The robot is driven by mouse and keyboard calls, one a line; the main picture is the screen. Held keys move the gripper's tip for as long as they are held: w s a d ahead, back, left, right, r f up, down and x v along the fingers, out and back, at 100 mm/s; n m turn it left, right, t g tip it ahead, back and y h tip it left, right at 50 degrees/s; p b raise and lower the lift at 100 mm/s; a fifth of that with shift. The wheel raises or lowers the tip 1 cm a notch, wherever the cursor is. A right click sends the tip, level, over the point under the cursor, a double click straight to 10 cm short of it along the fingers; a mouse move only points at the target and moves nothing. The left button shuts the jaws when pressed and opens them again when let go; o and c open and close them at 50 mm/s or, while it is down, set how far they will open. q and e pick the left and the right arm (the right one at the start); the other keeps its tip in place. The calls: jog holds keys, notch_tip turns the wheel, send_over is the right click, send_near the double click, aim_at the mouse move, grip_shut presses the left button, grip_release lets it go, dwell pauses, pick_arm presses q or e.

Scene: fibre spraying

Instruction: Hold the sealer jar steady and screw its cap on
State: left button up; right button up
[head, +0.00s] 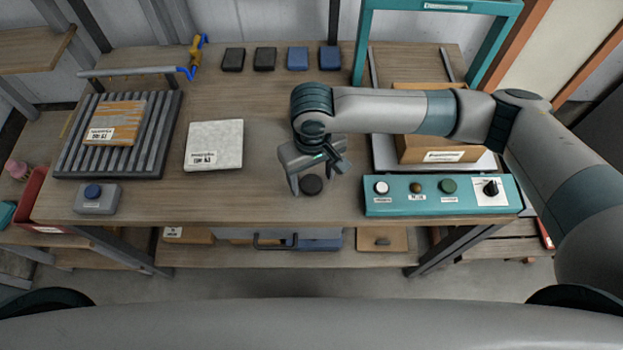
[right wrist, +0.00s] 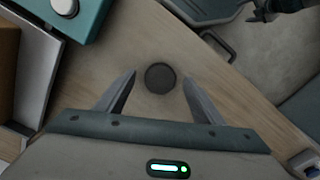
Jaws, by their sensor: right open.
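A small dark round disc (head: 312,185), which looks like the cap, lies flat near the front edge of the workbench. In the right wrist view the disc (right wrist: 160,77) shows centred between the fingertips. My right gripper (head: 320,176) is open and points down over it, with clear gaps on both sides. I cannot tell how high above the disc the fingertips are. I can make out no separate jar body. A dark claw-like part at the top right of the right wrist view may be my left gripper (right wrist: 263,11); its jaws are unclear.
A teal control panel (head: 405,208) stands right of the disc, beside a cardboard box (head: 425,150). A pale square slab (head: 213,140), a ribbed rack (head: 165,155) and a blue-button box (head: 97,200) are to the left. The bench between slab and gripper is clear.

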aim_at(312, 184)
jog(key=shift+f, duration=0.55)
jog(key=c, duration=1.1)
jog(key=shift+r, duration=0.2)
jog(key=shift+r+b, duration=0.35)
jog(key=shift+r, duration=0.25)
notch_tip(312, 184, up, 2)
jog(key=shift+r+b, duration=0.25)
jog(key=shift+b, duration=0.2)
jog(key=s+r+b, duration=0.1)
jog(key=s+r, duration=0.6)
jog(key=s, duration=0.4)
jog(key=shift+s+d, duration=0.3)
jog(key=shift+s, duration=0.05)
